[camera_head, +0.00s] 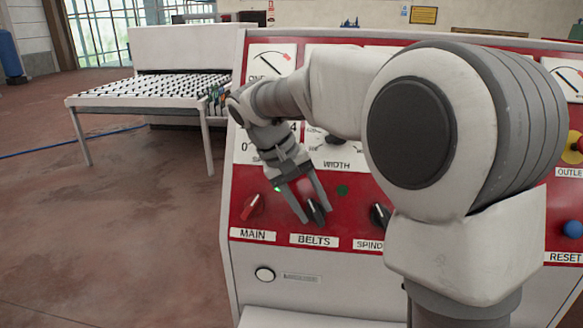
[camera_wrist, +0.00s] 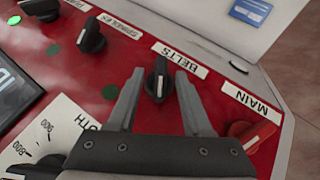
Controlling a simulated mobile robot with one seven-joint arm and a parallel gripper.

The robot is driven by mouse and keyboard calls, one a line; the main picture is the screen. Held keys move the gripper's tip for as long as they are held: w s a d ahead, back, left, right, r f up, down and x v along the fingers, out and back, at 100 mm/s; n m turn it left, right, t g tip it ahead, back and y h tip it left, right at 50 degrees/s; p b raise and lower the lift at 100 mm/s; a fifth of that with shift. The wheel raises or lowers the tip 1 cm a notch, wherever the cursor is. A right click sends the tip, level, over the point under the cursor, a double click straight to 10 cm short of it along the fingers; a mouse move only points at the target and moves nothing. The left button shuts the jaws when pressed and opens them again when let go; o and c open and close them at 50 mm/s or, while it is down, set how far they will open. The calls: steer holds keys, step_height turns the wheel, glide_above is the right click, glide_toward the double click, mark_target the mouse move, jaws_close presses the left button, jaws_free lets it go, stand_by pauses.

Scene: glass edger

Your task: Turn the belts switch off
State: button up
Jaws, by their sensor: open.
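The belts switch is a black rotary knob (camera_wrist: 158,80) with a white pointer line, on the red panel above the BELTS label (camera_head: 314,240). In the head view the knob (camera_head: 317,213) sits by my gripper's fingertips. My gripper (camera_head: 312,210) is open, its two fingers apart. In the wrist view the fingers (camera_wrist: 157,85) lie on either side of the knob, with a gap to each. I cannot tell whether either finger touches it.
The red MAIN knob (camera_head: 252,206) is left of the belts knob, and the black spindle knob (camera_head: 380,214) is right. A green lamp (camera_wrist: 15,21) is lit in the wrist view. A roller table (camera_head: 142,90) stands behind left. My arm hides much of the panel.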

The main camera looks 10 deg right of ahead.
steer(key=p+v, duration=0.1)
steer(key=v, duration=1.5)
steer(key=shift+d, duration=0.15)
